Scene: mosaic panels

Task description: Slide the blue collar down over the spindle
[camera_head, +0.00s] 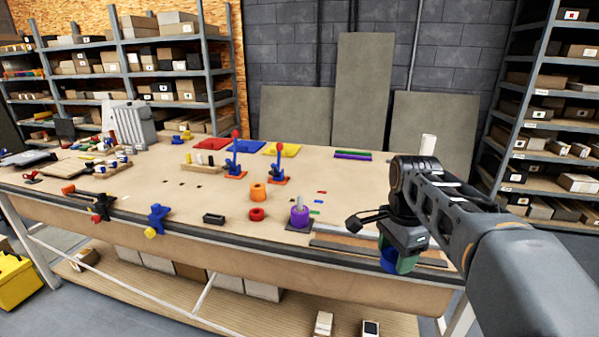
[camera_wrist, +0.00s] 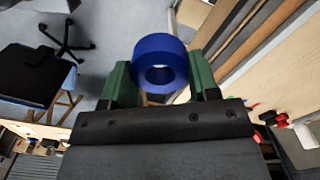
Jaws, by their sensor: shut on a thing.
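My gripper (camera_head: 400,258) is at the table's front right edge. In the wrist view my gripper (camera_wrist: 160,72) has its green fingers shut on the sides of a blue collar (camera_wrist: 160,46), whose round hole is open and empty. In the head view the blue collar (camera_head: 388,257) shows partly below the wrist. A purple ring (camera_head: 299,217) with a thin pale pin standing up from its middle sits on a dark plate on the table, well left of my gripper. This pin looks like the spindle (camera_head: 299,202). The collar is apart from it.
An orange ring block (camera_head: 258,193) and a red ring (camera_head: 257,214) lie left of the purple ring. Two blue stands with red knobs (camera_head: 236,160) rise behind. Long strips (camera_head: 345,247) lie along the front right edge. A white cylinder (camera_head: 428,145) shows behind my arm.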

